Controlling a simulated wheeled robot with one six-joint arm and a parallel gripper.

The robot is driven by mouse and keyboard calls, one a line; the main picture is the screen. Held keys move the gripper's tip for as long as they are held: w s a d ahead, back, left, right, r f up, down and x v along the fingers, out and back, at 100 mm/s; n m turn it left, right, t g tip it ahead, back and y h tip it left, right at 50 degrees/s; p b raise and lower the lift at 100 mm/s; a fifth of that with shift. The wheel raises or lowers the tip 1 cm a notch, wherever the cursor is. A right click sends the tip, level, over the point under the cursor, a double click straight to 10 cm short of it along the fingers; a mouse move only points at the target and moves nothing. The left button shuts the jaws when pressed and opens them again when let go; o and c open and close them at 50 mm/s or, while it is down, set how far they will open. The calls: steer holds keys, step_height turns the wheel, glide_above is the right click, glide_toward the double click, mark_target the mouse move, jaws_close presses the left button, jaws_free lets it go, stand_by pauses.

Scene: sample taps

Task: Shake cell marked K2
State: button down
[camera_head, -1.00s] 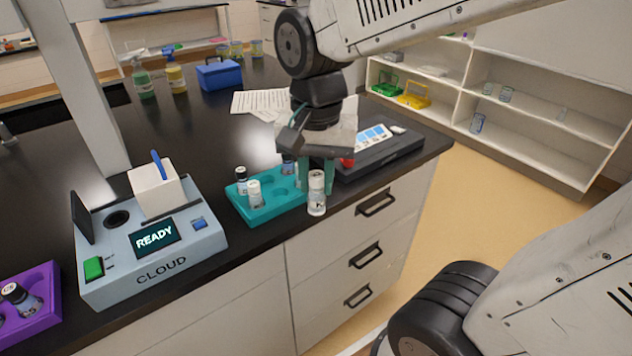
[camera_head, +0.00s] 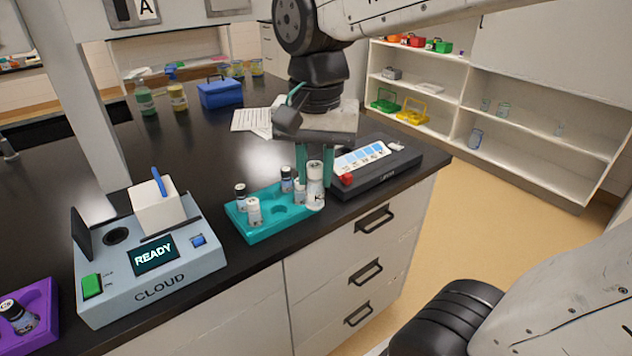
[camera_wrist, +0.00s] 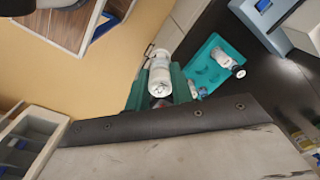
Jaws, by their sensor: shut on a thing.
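My gripper (camera_head: 315,168), with teal fingers, is shut on a clear, white-capped cell marked K (camera_head: 314,192); the rest of its marking is too small to read. The cell is roughly upright, raised by the front right end of the teal rack (camera_head: 260,231). In the wrist view the cell (camera_wrist: 160,76) sits between the fingers (camera_wrist: 158,98), with the rack to its right. The rack holds a white-capped cell (camera_head: 254,211), a dark-capped cell (camera_head: 241,196) and another dark-capped cell (camera_head: 286,181). A further cell stands partly hidden close to the gripper.
A grey CLOUD device (camera_head: 165,286) reading READY, with a dark round port (camera_head: 116,236), stands left of the rack. A purple rack (camera_head: 45,340) is at the far left. A dark device with a red knob (camera_head: 385,168) lies right behind the gripper. The counter's front edge is close.

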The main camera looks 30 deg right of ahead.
mark_target(315, 195)
step_height(315, 195, down, 6)
steer(key=shift+w+r, duration=0.1)
step_height(315, 195, up, 6)
steer(key=shift+f, duration=2.95)
steer(key=shift+r, duration=0.25)
